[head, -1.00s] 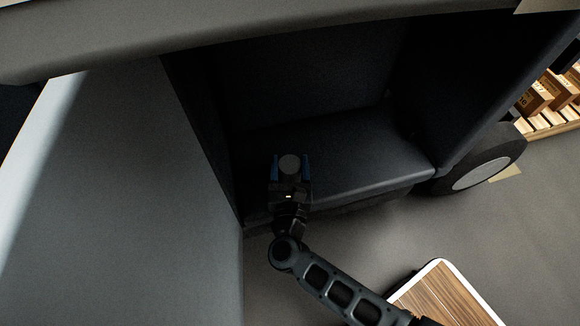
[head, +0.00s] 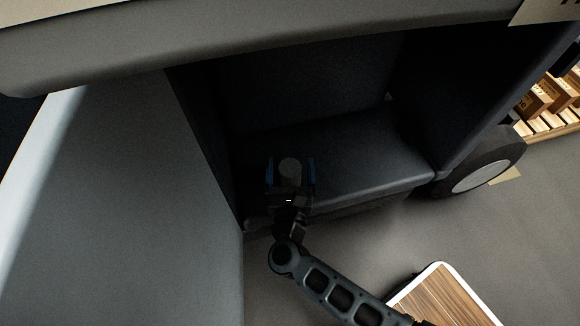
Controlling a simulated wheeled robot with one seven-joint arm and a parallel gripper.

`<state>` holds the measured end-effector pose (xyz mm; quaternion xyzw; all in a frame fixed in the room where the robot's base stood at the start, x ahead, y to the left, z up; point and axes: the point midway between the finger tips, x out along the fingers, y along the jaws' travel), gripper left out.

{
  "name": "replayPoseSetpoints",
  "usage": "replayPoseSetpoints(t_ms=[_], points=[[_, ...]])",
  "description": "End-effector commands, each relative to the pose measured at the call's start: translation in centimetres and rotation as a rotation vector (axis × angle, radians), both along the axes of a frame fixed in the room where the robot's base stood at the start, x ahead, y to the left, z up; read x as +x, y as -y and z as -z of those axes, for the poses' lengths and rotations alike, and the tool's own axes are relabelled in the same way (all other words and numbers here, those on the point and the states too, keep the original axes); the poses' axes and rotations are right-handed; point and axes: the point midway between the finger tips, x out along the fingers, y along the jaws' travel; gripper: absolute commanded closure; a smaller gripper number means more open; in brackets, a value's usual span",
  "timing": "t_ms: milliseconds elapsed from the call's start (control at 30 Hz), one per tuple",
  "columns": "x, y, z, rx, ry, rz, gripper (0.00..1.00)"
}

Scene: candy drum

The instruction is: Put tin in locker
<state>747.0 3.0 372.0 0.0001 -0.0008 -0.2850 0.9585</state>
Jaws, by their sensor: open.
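The tin (head: 291,167) shows as a small dark grey round shape inside the locker, near the front left of its floor. My gripper (head: 291,174) reaches into the locker from below in the picture. Its blue-edged fingers stand open on either side of the tin, with a small gap showing. The locker (head: 372,165) is a dark compartment with a bare floor. The tin's lower part is hidden by my gripper, so I cannot see clearly how it rests.
A large grey panel (head: 130,200) stands close at the left of the opening. A thick ledge (head: 250,45) crosses above. A black wheel (head: 482,165) stands at the right, with wooden boxes (head: 540,100) on slats behind it. The locker floor right of the tin is clear.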

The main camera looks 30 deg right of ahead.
Motion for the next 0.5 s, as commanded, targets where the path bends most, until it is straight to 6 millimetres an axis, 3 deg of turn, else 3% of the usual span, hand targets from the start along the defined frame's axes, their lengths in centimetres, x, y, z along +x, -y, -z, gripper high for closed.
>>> replayPoseSetpoints(t_ms=[500], points=[[-8.3,-5.4,0.0,0.001,-0.003,-0.004,0.11]])
